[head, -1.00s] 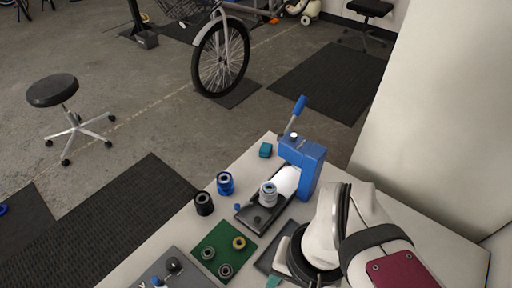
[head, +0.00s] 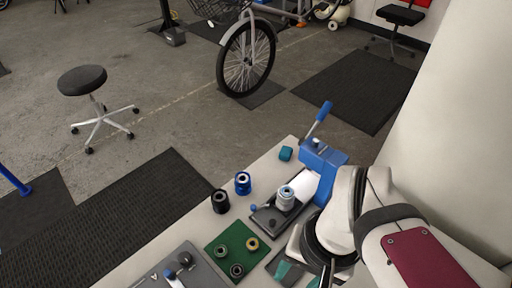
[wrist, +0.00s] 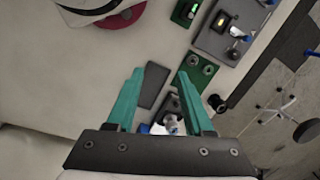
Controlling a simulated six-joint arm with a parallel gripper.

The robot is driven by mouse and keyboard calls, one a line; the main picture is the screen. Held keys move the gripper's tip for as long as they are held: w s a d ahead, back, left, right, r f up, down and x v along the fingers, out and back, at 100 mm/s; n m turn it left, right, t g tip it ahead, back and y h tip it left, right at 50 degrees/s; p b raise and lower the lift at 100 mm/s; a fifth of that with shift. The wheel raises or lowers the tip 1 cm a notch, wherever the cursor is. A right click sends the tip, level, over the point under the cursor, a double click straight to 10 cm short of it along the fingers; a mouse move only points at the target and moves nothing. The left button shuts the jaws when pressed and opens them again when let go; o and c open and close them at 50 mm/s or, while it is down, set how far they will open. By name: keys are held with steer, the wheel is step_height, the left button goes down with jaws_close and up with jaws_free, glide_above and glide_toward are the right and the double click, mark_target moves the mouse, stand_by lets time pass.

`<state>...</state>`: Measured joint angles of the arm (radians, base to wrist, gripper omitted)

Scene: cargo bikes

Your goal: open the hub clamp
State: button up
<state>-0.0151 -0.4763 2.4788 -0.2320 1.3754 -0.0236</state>
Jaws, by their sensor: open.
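The hub clamp (head: 322,160) is a blue block with a raised blue lever (head: 319,117) at its back, on the bench. A silver hub (head: 285,200) stands upright on the dark base (head: 266,222) in front of the block. My gripper (head: 299,274) is at the bottom of the head view, nearer than the clamp and apart from it.
Black (head: 220,202) and blue (head: 243,184) cylinders stand left of the clamp. A green tray (head: 218,240) with rings and a grey panel with knobs (head: 160,277) lie at the front left. A white wall rises at right.

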steer(key=w+a+r+n, duration=0.15)
steer(key=w+n, duration=0.25)
steer(key=w, duration=0.9)
steer(key=n+h, duration=0.2)
steer(key=n, duration=0.2)
glide_above(253, 206)
step_height(253, 206, down, 4)
steer(key=r, duration=0.1)
step_height(253, 206, down, 15)
steer(key=shift+f, duration=0.75)
steer(key=shift+c, duration=0.4)
jaws_close()
